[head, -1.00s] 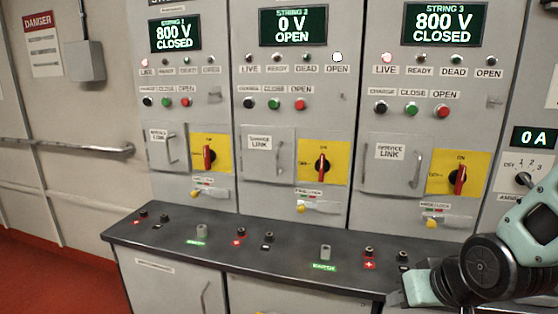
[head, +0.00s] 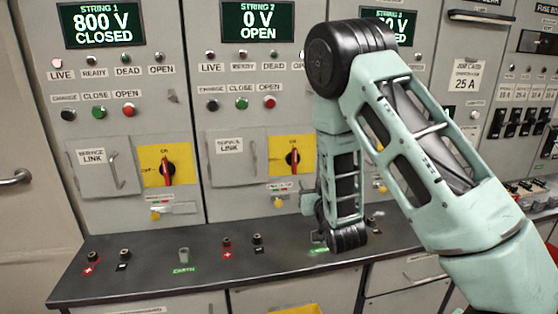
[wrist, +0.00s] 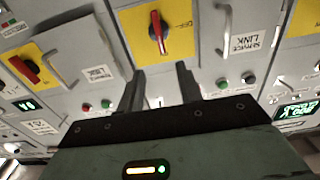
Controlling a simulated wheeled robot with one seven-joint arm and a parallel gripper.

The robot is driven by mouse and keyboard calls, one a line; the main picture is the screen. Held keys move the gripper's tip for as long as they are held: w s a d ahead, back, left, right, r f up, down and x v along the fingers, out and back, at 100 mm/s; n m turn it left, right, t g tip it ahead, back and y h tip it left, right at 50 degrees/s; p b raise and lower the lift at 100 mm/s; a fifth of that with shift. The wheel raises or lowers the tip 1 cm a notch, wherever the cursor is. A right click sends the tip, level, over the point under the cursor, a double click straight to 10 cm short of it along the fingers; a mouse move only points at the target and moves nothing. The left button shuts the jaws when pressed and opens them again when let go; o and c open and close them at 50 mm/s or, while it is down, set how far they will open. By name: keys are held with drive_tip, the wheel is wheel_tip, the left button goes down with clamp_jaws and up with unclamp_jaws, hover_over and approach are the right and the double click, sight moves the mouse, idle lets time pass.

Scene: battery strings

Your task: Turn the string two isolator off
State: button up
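The string two isolator (head: 292,157) is a red handle on a yellow plate in the middle panel, under a display (head: 258,22) reading 0 V OPEN. Its handle stands upright, pointing to ON. In the wrist view, which looks turned over, the middle of three yellow plates carries a red handle (wrist: 157,32); it appears to be this isolator. My gripper (wrist: 158,88) has its two fingers apart with a gap between them, short of that handle and not touching it.
A small yellow-tipped lever (head: 277,202) sits below the isolator. The service link door (head: 232,158) with its handle is to the left. String one's isolator (head: 167,170) is also upright. A dark ledge (head: 130,276) with terminals juts out below. My arm covers much of the string three panel.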

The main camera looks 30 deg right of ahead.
sight(296, 160)
drive_tip(key=p+x, duration=0.6)
drive_tip(key=x, duration=1.1)
drive_tip(key=shift+f+p, duration=0.1)
drive_tip(key=shift+p, duration=0.25)
clamp_jaws()
